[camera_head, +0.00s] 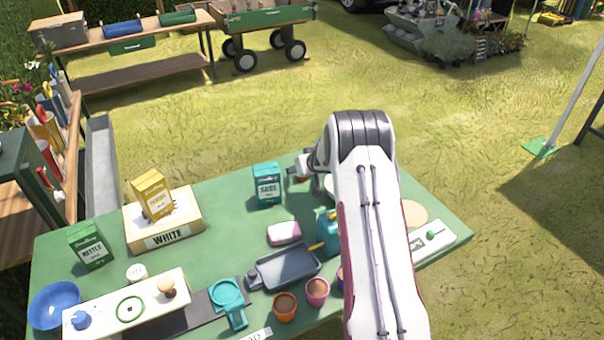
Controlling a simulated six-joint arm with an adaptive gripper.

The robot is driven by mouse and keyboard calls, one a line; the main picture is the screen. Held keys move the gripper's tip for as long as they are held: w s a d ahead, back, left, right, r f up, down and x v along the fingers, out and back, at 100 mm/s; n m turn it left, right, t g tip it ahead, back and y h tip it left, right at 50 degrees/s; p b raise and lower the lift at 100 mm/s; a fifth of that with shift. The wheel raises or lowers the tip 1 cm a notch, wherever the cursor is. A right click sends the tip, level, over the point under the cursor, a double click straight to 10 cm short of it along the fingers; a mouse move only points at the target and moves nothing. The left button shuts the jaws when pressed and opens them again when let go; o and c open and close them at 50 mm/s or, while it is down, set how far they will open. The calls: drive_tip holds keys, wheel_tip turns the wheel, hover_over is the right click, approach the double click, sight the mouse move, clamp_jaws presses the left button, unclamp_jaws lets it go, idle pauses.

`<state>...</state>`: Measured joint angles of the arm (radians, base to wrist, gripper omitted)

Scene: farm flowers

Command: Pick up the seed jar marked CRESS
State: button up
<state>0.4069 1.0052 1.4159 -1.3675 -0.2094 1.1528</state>
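No jar with a readable CRESS label shows in the head view. My arm crosses the right part of the green table (218,207) and hides some of what stands there. My gripper (296,173) is at the far side of the table, just right of a teal seed box (267,187). It is small and partly covered by my arm, so I cannot tell whether its fingers are open or shut, or hold anything. A small orange-brown thing shows beside the fingers, too small to identify.
A yellow box (152,194) stands in a tray marked WHITE (168,235). A green NETTLE box (90,245), a blue bowl (55,305), a grey tray (289,270), a teal watering can (327,232) and small pots (285,306) also stand on the table. The table's back middle is fairly clear.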

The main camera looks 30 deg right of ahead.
drive_tip(key=c, duration=1.2)
drive_tip(key=shift+r, duration=0.25)
drive_tip(key=shift+r, duration=4.75)
